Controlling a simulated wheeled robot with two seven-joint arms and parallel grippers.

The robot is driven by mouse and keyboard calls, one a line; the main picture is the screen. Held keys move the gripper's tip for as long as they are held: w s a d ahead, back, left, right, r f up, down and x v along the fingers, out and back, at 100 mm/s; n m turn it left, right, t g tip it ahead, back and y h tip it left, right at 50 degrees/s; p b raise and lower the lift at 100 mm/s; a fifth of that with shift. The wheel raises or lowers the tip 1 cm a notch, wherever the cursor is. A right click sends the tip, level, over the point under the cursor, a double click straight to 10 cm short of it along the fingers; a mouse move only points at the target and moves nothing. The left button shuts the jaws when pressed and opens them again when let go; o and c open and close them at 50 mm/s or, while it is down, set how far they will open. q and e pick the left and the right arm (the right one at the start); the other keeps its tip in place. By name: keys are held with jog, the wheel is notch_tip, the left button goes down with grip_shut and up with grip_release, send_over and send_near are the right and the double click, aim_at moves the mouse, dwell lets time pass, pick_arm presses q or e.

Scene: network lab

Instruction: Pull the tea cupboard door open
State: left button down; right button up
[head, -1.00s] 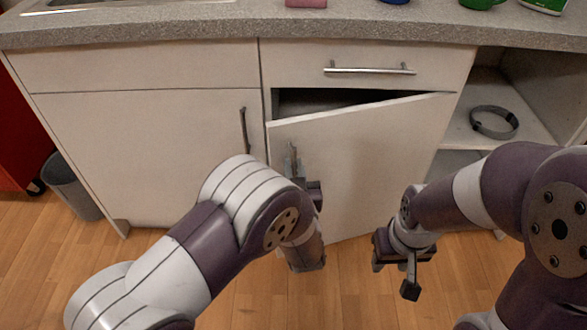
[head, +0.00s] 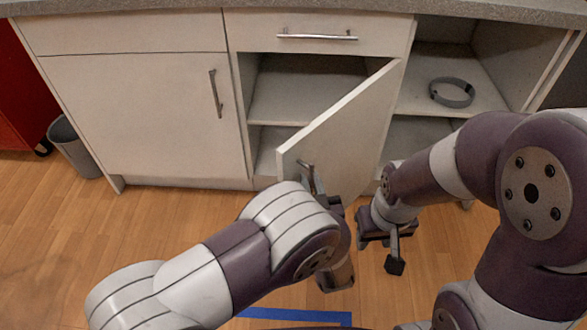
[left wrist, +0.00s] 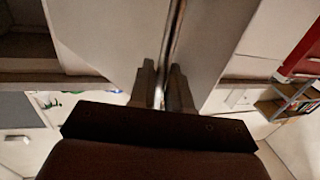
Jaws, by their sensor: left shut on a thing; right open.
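The tea cupboard door (head: 345,130) is white and stands partly open, hinged on its right side, its free left edge swung out towards me. The cupboard's inside (head: 300,95) shows a shelf, with nothing seen on it. My left gripper (head: 312,180) is shut on the door's handle (head: 305,165). In the left wrist view the fingers (left wrist: 168,95) close around the metal handle (left wrist: 175,40). My left arm hides part of the grip in the head view. My right gripper (head: 393,240) is open and empty, low in front of the door's right side.
A closed cupboard door (head: 145,115) is to the left and a closed drawer (head: 320,32) above. An open shelf on the right holds a grey ring (head: 451,92). A grey bin (head: 72,145) stands at the far left. Blue tape (head: 295,316) marks the floor.

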pick_arm(q)
jog(key=shift+s+d, duration=0.7)
jog(key=shift+d, duration=0.25)
jog(key=c, duration=1.3)
grip_release()
jog(key=shift+c, duration=0.2)
